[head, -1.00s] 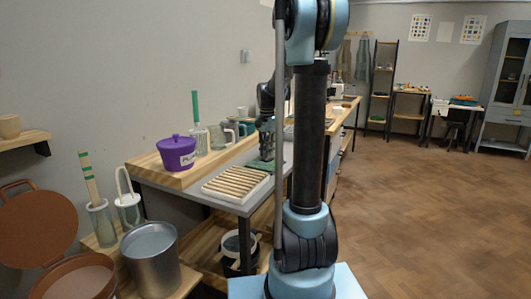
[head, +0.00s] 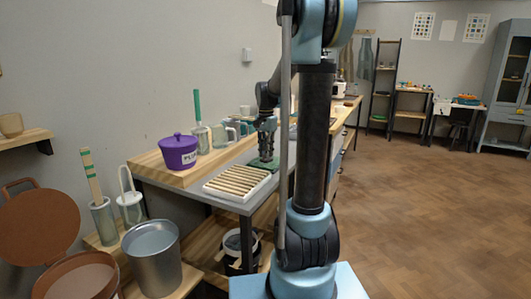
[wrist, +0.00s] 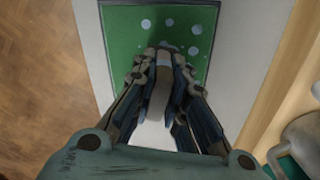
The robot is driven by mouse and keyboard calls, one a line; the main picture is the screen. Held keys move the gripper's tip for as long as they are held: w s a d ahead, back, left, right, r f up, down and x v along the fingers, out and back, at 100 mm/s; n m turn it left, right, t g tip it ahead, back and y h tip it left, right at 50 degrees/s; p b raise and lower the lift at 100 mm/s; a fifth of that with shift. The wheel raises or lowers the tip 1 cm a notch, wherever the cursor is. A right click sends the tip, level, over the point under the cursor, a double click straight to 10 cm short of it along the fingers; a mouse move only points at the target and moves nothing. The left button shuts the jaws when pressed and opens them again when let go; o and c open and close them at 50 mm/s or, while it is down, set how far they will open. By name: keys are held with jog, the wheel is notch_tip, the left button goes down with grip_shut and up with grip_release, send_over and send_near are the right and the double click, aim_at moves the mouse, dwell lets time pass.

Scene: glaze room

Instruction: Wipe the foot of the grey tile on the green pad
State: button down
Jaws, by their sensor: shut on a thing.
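The green pad (wrist: 120,45) lies flat on the grey tabletop, with several pale round spots on it. In the head view my gripper (head: 267,145) stands just above the pad.
The slatted wooden rack (head: 237,182) lies in front of the pad. A purple lidded pot (head: 179,152) and several mugs and jars stand on the wooden shelf to the left.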

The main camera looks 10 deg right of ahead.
jog(key=shift+s+a+f, duration=0.1)
jog(key=shift+s+a, duration=0.65)
jog(key=shift+s, duration=0.3)
notch_tip(320, 180, up, 8)
dwell(0.7)
dwell(0.5)
